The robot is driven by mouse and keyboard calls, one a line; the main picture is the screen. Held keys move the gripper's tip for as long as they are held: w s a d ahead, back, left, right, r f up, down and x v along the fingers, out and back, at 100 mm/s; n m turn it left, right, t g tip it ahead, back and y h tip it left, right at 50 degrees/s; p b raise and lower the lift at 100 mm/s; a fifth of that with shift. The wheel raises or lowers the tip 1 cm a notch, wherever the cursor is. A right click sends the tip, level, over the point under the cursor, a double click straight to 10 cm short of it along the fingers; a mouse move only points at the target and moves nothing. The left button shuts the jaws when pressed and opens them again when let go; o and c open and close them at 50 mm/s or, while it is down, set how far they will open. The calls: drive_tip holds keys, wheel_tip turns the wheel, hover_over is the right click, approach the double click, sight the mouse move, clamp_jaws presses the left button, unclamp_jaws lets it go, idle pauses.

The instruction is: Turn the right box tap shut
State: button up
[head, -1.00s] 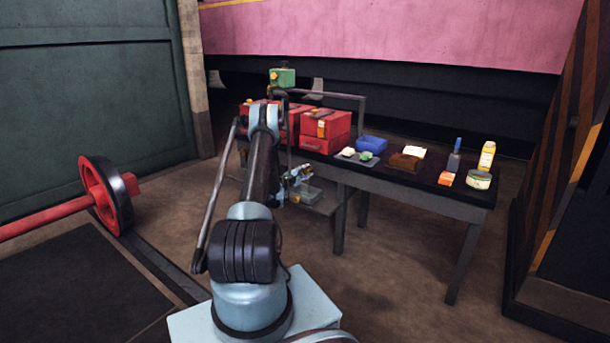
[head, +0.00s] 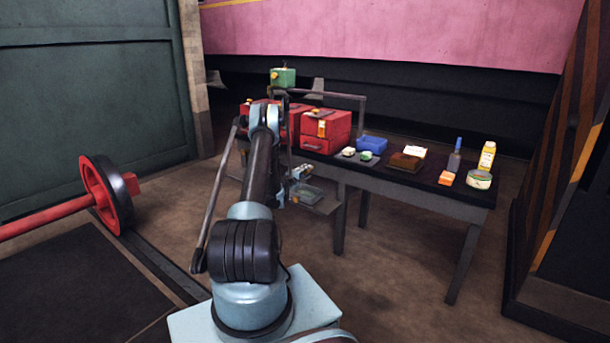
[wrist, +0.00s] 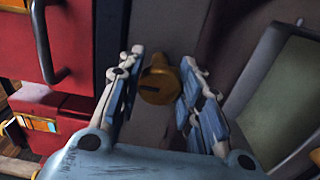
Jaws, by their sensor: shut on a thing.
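A round brass tap (wrist: 153,86) with a dark slot across its face shows in the wrist view, in front of a grey surface. My gripper (wrist: 158,76) has its two light-blue and white fingers on either side of this tap and is shut on it. Where the fingers touch it is hard to see. In the head view my arm hides most of this area. Light-blue parts at the end of my arm (head: 302,172) show just left of the table, but the tap cannot be made out there.
A red drawer unit (wrist: 68,22) with a dark handle is close left of my gripper. A grey-green tray (wrist: 288,90) lies close on the right. The table (head: 425,190) holds red toolboxes (head: 325,128), a blue bin (head: 371,144) and bottles. A red wheelset (head: 105,195) stands left on open floor.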

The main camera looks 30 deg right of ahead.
drive_tip(key=shift+s+f, duration=0.1)
drive_tip(key=shift+s, duration=0.05)
drive_tip(key=o, duration=1.1)
drive_tip(key=shift+c, duration=0.2)
drive_tip(key=v, duration=0.7)
drive_tip(key=shift+a, duration=0.2)
